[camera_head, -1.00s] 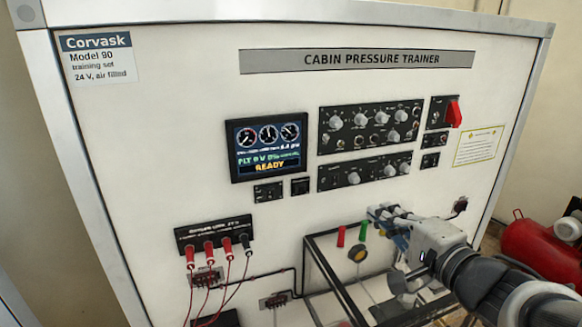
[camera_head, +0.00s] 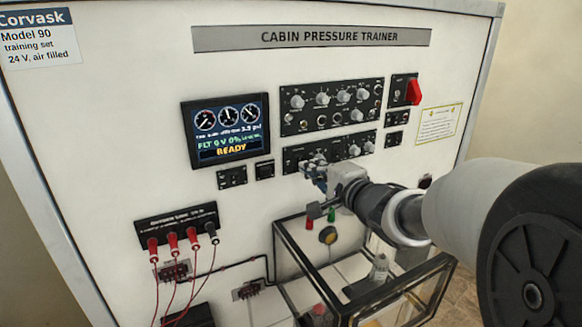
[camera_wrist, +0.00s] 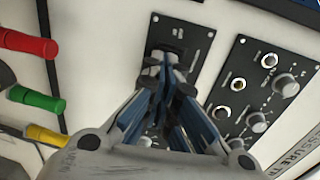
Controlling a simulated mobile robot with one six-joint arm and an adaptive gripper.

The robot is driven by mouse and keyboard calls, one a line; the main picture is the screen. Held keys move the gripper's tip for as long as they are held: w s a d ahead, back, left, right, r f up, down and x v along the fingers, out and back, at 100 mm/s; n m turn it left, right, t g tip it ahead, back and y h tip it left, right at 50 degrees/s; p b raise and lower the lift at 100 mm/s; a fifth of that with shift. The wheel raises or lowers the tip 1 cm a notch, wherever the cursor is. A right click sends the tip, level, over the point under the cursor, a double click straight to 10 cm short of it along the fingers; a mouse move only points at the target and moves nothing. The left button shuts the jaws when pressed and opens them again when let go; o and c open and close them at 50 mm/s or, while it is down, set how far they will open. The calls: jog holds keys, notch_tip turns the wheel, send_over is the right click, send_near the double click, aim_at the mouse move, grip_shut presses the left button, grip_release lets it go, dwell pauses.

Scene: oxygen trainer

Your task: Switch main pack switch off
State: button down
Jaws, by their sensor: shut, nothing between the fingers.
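The trainer's front carries several black control panels with knobs and switches. The labels are too small to read, so I cannot tell which control is the main pack switch. My gripper (camera_head: 314,172) is shut and empty, in front of the left part of the lower knob panel (camera_head: 330,151). In the wrist view my gripper (camera_wrist: 168,75) has its fingertips over a black panel (camera_wrist: 196,36) and partly hides a dark control there. I cannot tell whether they touch. The display (camera_head: 228,130) reads READY.
The upper knob panel (camera_head: 332,106) is just above, with a red switch (camera_head: 413,92) to its right. A framed clear box (camera_head: 277,250) juts out below my gripper. Red plugs and leads (camera_head: 172,241) hang at the lower left. Coloured knobs (camera_wrist: 36,99) show in the wrist view.

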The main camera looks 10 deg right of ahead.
jog(key=shift+w+a, duration=0.1)
jog(key=shift+w, duration=0.05)
jog(key=shift+w+f+t+b, duration=0.2)
jog(key=shift+w+t+b, duration=0.1)
jog(key=shift+t+b, duration=0.35)
jog(key=shift+a, duration=0.15)
